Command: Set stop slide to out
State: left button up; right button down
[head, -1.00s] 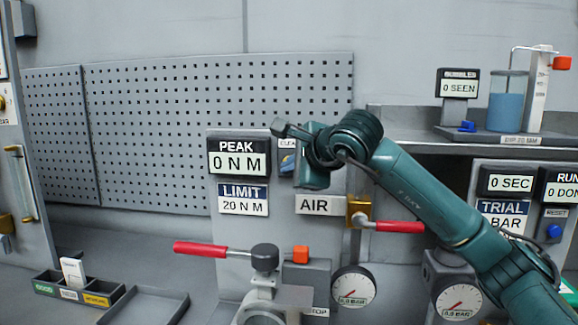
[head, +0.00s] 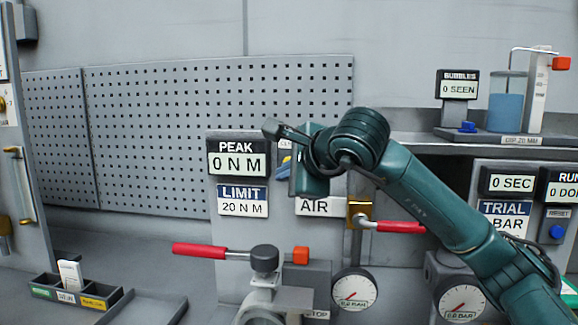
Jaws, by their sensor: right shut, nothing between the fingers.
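The stop slide appears to be the orange block (head: 301,255) on the grey housing beside the valve fixture, with a STOP label (head: 317,313) partly showing below it. Whether it stands in or out I cannot tell. My right gripper (head: 270,128) is shut and empty. It is well above the orange block, in front of the top of the panel by the PEAK display (head: 238,158). The wrist hides part of the panel and a small label behind it. My left gripper is not in view.
A red-handled lever (head: 200,250) sticks out left of the fixture. Another red handle (head: 400,227) sits by the AIR label (head: 315,206). A pressure gauge (head: 354,290) stands right of the orange block. Trays (head: 150,308) lie at lower left.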

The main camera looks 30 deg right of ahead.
aim_at(301, 255)
jog(key=k+l, duration=0.1)
jog(key=k, duration=0.9)
